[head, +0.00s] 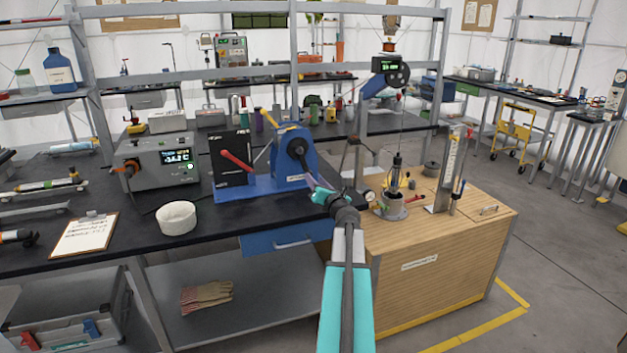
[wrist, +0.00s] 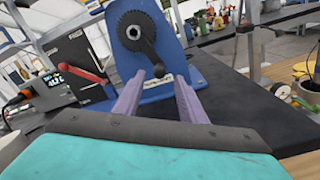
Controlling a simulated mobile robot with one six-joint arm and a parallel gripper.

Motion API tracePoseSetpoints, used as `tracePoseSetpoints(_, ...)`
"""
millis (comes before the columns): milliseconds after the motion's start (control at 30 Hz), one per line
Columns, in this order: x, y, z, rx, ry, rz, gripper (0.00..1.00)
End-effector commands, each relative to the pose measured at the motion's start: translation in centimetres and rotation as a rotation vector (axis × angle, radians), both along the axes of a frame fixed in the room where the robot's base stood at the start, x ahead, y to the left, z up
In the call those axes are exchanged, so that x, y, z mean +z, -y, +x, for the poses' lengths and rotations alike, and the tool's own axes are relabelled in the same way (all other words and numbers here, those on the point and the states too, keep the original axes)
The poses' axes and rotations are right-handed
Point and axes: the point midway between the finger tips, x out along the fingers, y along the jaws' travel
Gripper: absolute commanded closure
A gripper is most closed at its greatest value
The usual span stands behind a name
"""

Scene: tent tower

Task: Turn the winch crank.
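The winch (head: 290,160) has a blue upright frame on a blue base and stands on the black bench. Its black crank (head: 300,150) has a round hub with an arm slanting down to the right. In the wrist view the crank (wrist: 140,38) points down toward my gripper (wrist: 160,78). My gripper's two purple fingers are apart, with the crank's lower end showing between or just beyond their tips. I cannot tell whether they touch it. In the head view my gripper (head: 322,190) is small, at the winch's right side, partly hidden by my wrist.
A black box with a red lever (head: 236,160) stands left of the winch, beside a grey display unit (head: 160,165). A white bowl (head: 177,217) and a clipboard (head: 85,235) lie nearer. A wooden cabinet (head: 430,270) with instruments stands right. Floor at right is clear.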

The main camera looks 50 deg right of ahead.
Motion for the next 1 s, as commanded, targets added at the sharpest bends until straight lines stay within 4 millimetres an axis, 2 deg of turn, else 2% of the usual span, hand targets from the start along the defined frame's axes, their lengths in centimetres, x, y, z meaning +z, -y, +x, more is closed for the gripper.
tracePoseSetpoints(600,-0.1,-3.2,-5.3,-0.001,-0.001,-0.001,0.63)
tracePoseSetpoints(1000,-0.1,-3.5,-5.9,0.0,0.0,0.0,0.63)
